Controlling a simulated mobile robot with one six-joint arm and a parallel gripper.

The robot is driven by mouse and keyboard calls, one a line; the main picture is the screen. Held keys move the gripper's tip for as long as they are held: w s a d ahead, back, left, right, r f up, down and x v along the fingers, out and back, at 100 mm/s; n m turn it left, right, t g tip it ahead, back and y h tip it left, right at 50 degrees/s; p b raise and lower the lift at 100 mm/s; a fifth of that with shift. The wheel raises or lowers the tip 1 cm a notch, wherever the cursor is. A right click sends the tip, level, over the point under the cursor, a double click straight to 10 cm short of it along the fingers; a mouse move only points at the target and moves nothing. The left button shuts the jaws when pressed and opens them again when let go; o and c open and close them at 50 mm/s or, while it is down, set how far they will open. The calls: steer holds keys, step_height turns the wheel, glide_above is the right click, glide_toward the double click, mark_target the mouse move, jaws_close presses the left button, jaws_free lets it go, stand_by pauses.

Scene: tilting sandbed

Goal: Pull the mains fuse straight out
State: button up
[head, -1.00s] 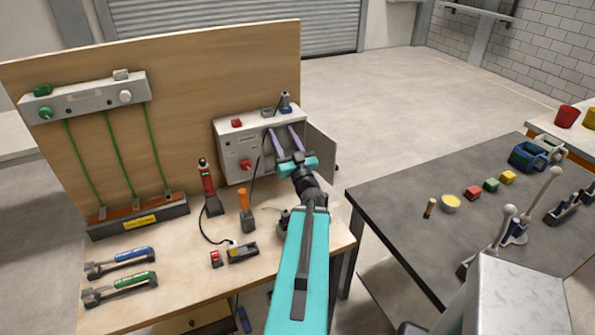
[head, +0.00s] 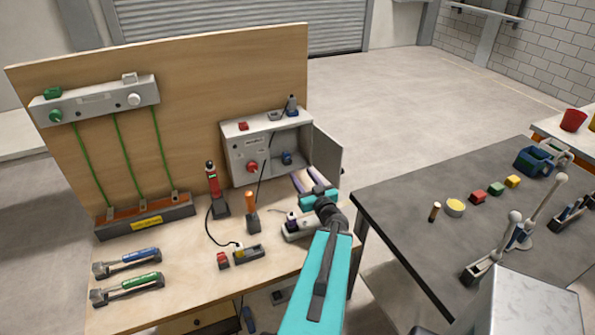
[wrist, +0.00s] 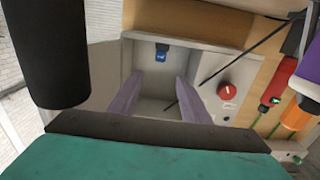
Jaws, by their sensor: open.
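The mains fuse, seemingly the small blue block (head: 286,158) with pale marking, sits on the back wall inside the open grey switch box (head: 235,158). In the wrist view the blue block (wrist: 162,56) shows beyond and between my fingers, with clear space around it. My gripper (head: 304,175) is in front of the box's lower right, near the open door, with its two lilac fingers apart and nothing between them. In the wrist view my gripper (wrist: 155,85) points into the box, apart from the fuse.
The box door (head: 327,162) hangs open at the right. A red rotary switch (head: 252,167) is on the box's front, left of the opening; a dark rod or cable runs near it. A red tool (head: 212,184) and an orange-handled tool (head: 250,205) stand on the bench below.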

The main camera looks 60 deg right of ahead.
mark_target(288, 155)
steer(key=shift+w+d, duration=0.1)
steer(key=b+x, duration=0.2)
steer(key=b, duration=0.1)
steer(key=shift+w+d+f, duration=0.15)
steer(key=shift+w+d, duration=0.05)
steer(key=shift+w, duration=0.1)
steer(key=w+b, duration=0.1)
steer(key=b, duration=0.3)
steer(key=shift+d+b, duration=0.3)
steer(key=shift+d, duration=0.05)
steer(key=w+b, duration=0.1)
steer(key=b, duration=0.5)
steer(key=shift+d, duration=0.35)
steer(key=shift+b+x, duration=1.55)
steer(key=shift+x, duration=2.5)
